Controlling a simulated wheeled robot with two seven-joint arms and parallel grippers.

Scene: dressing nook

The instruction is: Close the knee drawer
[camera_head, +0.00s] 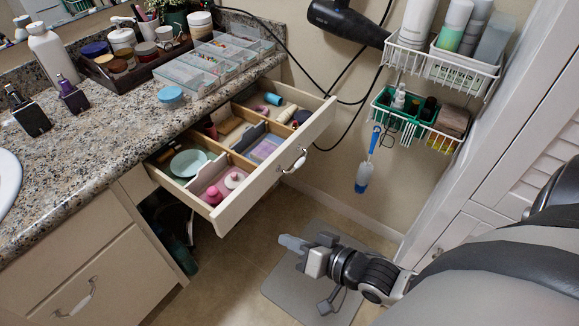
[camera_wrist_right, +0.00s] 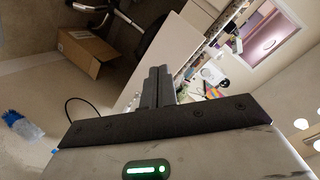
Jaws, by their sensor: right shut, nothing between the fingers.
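The knee drawer (camera_head: 262,187) is pulled out from under the granite counter in the head view. Its white front carries a pale curved handle (camera_head: 295,161). Inside are wooden dividers, a green round dish, pink bottles and other small items. My right gripper (camera_head: 290,243) is below and in front of the drawer front, apart from it and from the handle. Its fingers are shut and empty; they also show together in the right wrist view (camera_wrist_right: 158,86). A pale panel (camera_wrist_right: 165,48) lies beyond them there; I cannot tell for certain that it is the drawer front. My left gripper is out of view.
The granite counter (camera_head: 100,135) holds trays, jars and bottles. Wire baskets (camera_head: 440,70) and a hanging blue brush (camera_head: 365,170) are on the wall to the right. A grey mat (camera_head: 275,290) lies on the floor. A cardboard box (camera_wrist_right: 85,52) shows in the wrist view.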

